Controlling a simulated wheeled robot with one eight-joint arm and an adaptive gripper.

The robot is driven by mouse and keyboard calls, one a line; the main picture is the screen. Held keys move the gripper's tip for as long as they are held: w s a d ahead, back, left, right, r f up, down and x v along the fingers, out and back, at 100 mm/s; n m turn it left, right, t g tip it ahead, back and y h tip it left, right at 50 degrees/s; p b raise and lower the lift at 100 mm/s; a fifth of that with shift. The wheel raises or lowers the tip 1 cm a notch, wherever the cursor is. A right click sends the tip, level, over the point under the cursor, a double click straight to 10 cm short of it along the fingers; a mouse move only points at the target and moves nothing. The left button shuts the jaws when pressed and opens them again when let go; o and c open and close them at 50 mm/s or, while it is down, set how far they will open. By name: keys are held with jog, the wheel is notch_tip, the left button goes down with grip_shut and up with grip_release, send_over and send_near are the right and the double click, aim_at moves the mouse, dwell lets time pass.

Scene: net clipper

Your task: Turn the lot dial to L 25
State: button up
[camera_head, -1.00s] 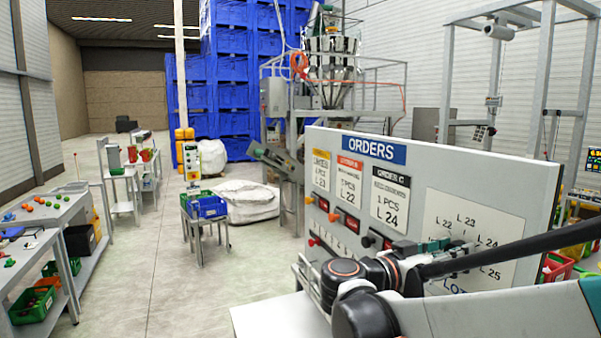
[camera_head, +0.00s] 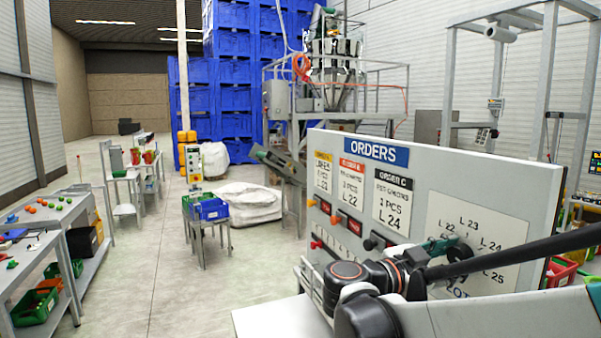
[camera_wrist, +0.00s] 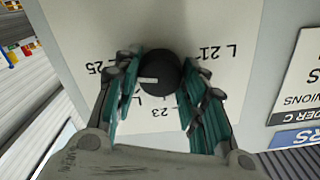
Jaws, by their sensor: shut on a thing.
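The lot dial is a round black knob (camera_wrist: 158,74) with a white pointer mark, on a white plate (camera_wrist: 190,25) that appears upside down in the wrist view. The mark points left and slightly down in that view, roughly toward the L 25 side; its exact setting is unclear. L 25 (camera_wrist: 93,68) is at left, 23 below, L 21 at right. My gripper (camera_wrist: 160,88) is shut on the dial, one teal finger on each side. In the head view, my gripper (camera_head: 447,246) is at the plate's left part.
The orders panel (camera_head: 345,135) carries order cards; order C (camera_head: 392,200) reads 1 PCS L 24. Small orange and red-black switches (camera_head: 338,217) sit below the cards, left of my arm. Open floor (camera_head: 190,290) is at left.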

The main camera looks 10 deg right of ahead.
jog(key=shift+s+a, duration=0.15)
jog(key=o, duration=1.1)
jog(key=shift+c, duration=0.2)
jog(key=a, duration=0.7)
jog(key=shift+s+a, duration=0.15)
jog(key=shift+a, duration=0.1)
